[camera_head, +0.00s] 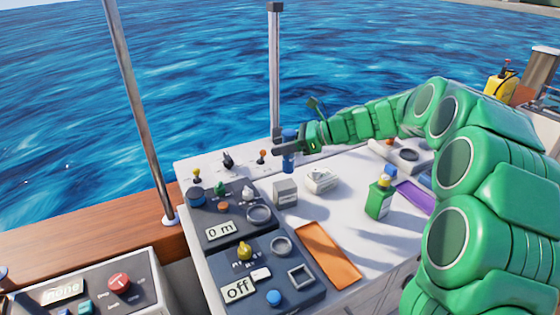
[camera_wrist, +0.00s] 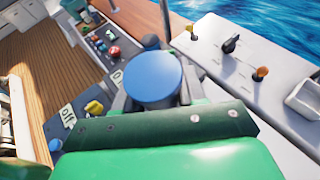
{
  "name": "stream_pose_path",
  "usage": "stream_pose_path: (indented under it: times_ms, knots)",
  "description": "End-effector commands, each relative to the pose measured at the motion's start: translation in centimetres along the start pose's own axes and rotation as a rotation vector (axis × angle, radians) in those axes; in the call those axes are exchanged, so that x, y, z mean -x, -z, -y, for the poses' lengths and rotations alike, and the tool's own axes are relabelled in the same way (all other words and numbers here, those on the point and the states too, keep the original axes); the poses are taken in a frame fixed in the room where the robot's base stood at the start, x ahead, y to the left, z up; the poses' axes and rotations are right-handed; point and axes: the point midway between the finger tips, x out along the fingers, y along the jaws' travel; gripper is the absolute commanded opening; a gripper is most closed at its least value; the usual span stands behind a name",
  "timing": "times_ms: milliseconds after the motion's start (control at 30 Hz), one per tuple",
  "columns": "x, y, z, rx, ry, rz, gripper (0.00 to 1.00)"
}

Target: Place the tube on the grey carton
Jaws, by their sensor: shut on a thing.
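My gripper (camera_head: 288,147) is shut on a blue tube (camera_head: 288,165), held upright with its lower end showing below the fingers. In the wrist view the tube's round blue top (camera_wrist: 152,77) sits between the fingers. The grey carton (camera_head: 285,193) stands on the white counter, just in front of the tube in the head view. The tube appears beyond the carton, not over it. Whether the tube's lower end touches the counter I cannot tell. The carton is not clearly seen in the wrist view.
A white box (camera_head: 321,180) stands right of the carton. Dark control panels (camera_head: 228,238) with knobs and rings lie to its left and front. An orange mat (camera_head: 327,255), a green bottle (camera_head: 378,199) and a purple mat (camera_head: 415,197) are further right. Small levers (camera_head: 228,160) stand behind.

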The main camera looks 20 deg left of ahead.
Motion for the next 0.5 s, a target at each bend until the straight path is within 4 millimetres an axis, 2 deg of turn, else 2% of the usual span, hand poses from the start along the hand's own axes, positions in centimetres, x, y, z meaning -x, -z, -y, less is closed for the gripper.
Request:
stream_pose_path:
  times_ms: [200,500]
  knots:
    - [-1.7,2.0,1.8,-0.002,-0.002,0.0,0.01]
    - [-2.6,3.3,3.1,-0.002,-0.001,0.001,0.01]
